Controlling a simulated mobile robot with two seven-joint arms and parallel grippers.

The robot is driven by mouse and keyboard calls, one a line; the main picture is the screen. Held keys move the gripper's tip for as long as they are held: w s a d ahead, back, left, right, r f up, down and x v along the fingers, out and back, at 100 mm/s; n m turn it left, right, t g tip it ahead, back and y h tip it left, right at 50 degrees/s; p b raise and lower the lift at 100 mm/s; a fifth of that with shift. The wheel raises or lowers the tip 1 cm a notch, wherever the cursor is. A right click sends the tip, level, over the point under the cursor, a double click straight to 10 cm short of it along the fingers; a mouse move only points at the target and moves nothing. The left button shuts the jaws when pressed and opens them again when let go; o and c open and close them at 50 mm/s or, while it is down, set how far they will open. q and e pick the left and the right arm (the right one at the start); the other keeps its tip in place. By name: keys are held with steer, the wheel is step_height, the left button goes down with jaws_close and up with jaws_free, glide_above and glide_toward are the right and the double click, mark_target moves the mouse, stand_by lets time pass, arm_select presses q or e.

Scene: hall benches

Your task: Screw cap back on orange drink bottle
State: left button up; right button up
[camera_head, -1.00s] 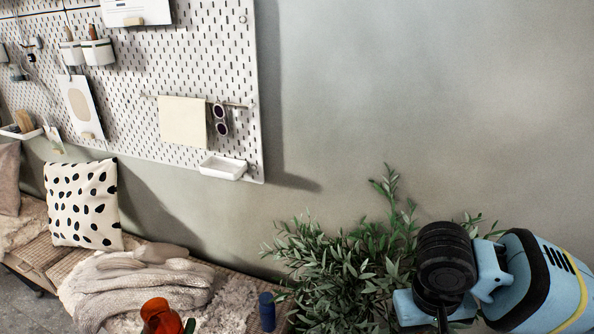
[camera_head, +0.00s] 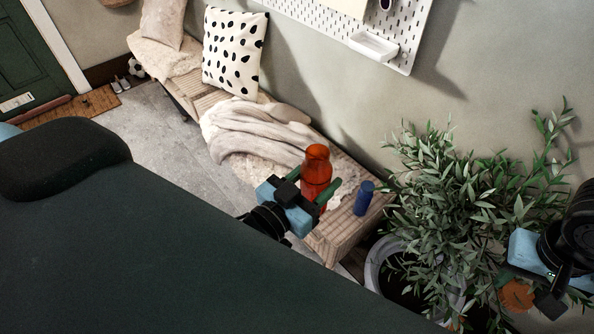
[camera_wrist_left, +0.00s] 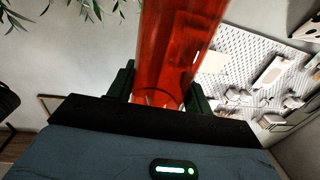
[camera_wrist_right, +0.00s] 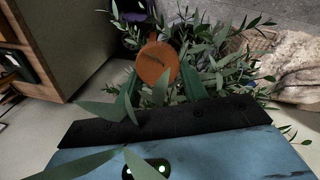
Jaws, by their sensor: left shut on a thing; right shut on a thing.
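The orange drink bottle (camera_head: 316,165) is a translucent orange-red bottle, shown in the head view above the bench end. My left gripper (camera_head: 317,187) is shut on it, with a green finger on each side. The bottle also rises between the fingers in the left wrist view (camera_wrist_left: 175,50), and its upper end runs out of that frame. My right gripper (camera_head: 514,284) is shut on a round orange cap (camera_head: 517,297) at the far right, in front of the plant. The cap also shows between the fingertips in the right wrist view (camera_wrist_right: 157,62). Bottle and cap are well apart.
A leafy plant in a grey pot (camera_head: 377,262) stands between my grippers, and its leaves overlap the right gripper. A blue cylinder (camera_head: 364,198) stands on the bench (camera_head: 345,232). A blanket (camera_head: 258,130) and a spotted cushion (camera_head: 234,52) lie farther back.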

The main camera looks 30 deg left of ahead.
arm_select(q)
steer(key=w+d+m+g+h, duration=0.3)
steer(key=d+h, duration=0.4)
steer(key=d, duration=0.3)
steer(key=shift+w+d+r+m+g+h, duration=0.35)
steer(key=shift+w+m, duration=0.2)
steer(key=shift+m, duration=0.65)
arm_select(e)
steer(key=w+a+r, duration=0.2)
steer(key=a+r, duration=0.4)
steer(key=a, duration=0.3)
steer(key=w+a+r+m+y, duration=0.1)
steer(key=w+a+r, duration=0.1)
steer(key=a+r, duration=0.4)
steer(key=w+a+r, duration=0.3)
steer(key=a+r, duration=0.3)
steer(key=a, duration=0.6)
steer(key=shift+m+y, duration=0.3)
steer(key=shift+f, duration=0.15)
steer(key=shift+f, duration=1.9)
